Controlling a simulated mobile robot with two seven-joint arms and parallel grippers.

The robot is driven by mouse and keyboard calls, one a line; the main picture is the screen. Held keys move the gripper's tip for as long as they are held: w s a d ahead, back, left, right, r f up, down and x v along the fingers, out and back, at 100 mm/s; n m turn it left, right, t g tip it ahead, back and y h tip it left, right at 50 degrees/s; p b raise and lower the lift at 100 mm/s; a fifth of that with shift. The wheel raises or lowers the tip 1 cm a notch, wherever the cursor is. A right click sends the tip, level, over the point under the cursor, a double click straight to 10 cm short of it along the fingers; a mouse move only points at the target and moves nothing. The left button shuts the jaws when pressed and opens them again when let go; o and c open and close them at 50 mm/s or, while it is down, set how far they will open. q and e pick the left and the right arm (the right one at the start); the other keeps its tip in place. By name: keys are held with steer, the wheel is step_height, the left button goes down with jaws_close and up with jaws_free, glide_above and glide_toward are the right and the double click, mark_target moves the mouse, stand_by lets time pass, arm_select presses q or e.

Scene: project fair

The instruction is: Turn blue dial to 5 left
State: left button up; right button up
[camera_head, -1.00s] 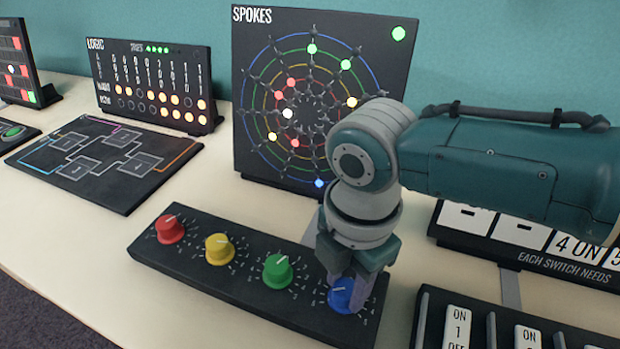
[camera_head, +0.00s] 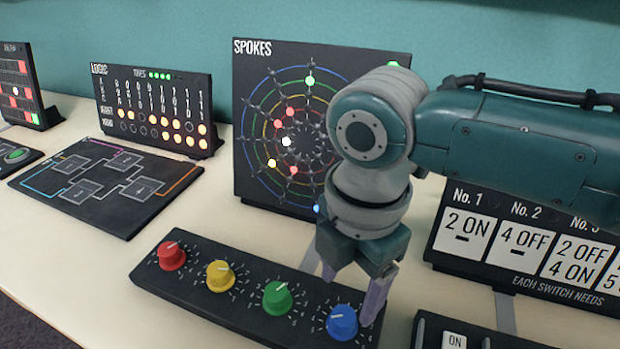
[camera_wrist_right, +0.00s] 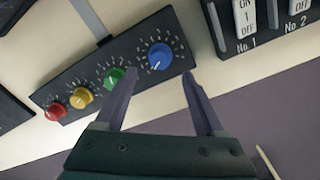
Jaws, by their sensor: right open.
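The blue dial (camera_head: 341,322) is the rightmost knob on a black dial panel (camera_head: 226,305), with a white pointer line on its top and tick marks around it. It also shows in the right wrist view (camera_wrist_right: 160,57), beyond and between the fingertips. My right gripper (camera_head: 352,288) is open and empty, above and just behind the blue dial. In the right wrist view the two fingers (camera_wrist_right: 160,75) are spread apart, with the dial clear of both. My left gripper is not in view.
Red (camera_head: 171,255), yellow (camera_head: 220,276) and green (camera_head: 277,298) dials sit left of the blue one. The SPOKES board (camera_head: 250,110) with lit dots stands behind. A switch instruction board (camera_head: 520,283) stands at the right, with a switch panel (camera_head: 425,330) in front.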

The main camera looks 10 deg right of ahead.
mark_target(344, 317)
steer(key=shift+r, duration=1.85)
steer(key=s+a+r+m+t+y+p, duration=0.1)
steer(key=s+a+r+m+y+p, duration=0.15)
steer(key=s+a+m, duration=0.45)
steer(key=s+d+r+m+t+h+p, duration=0.1)
steer(key=s+d+r+m, duration=0.1)
steer(key=s+d+m, duration=0.4)
steer(key=s+d+r+m+t+h+p, duration=0.1)
steer(key=s+d+r+m+p, duration=0.2)
steer(key=d+m, duration=0.55)
step_height(344, 317, up, 38)
steer(key=p, duration=3.6)
steer(key=shift+s+d+f+n+p, duration=0.2)
steer(key=shift+s+n+p, duration=0.05)
steer(key=shift+n+p, duration=0.2)
